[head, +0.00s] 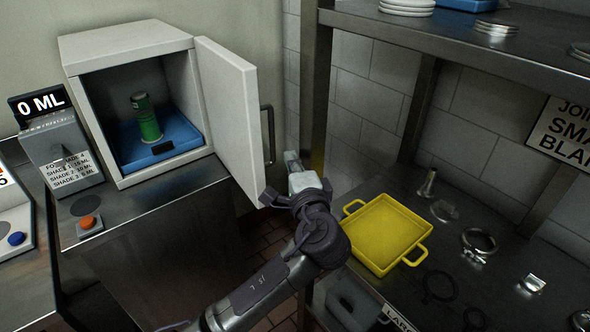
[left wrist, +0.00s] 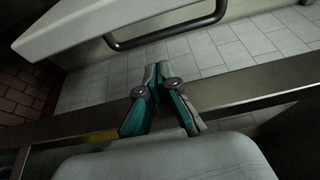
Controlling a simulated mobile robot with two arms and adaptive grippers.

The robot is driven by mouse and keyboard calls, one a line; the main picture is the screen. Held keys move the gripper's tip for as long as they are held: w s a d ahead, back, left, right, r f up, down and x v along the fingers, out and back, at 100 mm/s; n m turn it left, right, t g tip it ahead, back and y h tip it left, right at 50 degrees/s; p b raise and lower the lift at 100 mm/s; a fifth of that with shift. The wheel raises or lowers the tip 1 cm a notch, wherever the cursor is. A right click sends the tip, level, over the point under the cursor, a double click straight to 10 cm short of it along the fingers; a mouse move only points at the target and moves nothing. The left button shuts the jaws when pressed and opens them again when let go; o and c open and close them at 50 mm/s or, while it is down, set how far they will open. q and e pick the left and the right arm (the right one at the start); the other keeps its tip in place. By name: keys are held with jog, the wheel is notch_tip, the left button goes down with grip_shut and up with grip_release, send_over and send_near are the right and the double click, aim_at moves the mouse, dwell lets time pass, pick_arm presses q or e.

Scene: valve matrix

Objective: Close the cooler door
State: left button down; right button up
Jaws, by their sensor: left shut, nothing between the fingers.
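The cooler (head: 130,45) is a white box on the metal counter at the left, and its front is open. Its white door (head: 235,115) stands swung out to the right, with a dark bar handle (head: 268,135) on its outer side. Inside are a blue tray (head: 185,135) and a green bottle (head: 148,122). My left gripper (head: 291,158) is shut and empty, just right of the door near the handle's lower end. In the left wrist view its fingertips (left wrist: 157,70) point toward the door (left wrist: 85,28) and handle (left wrist: 165,40), apparently without touching. My right gripper is out of view.
A metal shelf unit with an upright post (head: 314,90) stands close right of my left gripper. A yellow tray (head: 385,232) and several metal fittings lie on its lower shelf. A dispenser (head: 60,145) and a red button (head: 88,224) sit left of the cooler.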

aim_at(272, 157)
pick_arm(q)
jog(key=a, duration=0.1)
jog(key=w+a+p, duration=0.2)
jog(key=a, duration=0.1)
jog(key=shift+a+f, duration=0.1)
dwell(0.3)
jog(key=shift+s+a, duration=0.1)
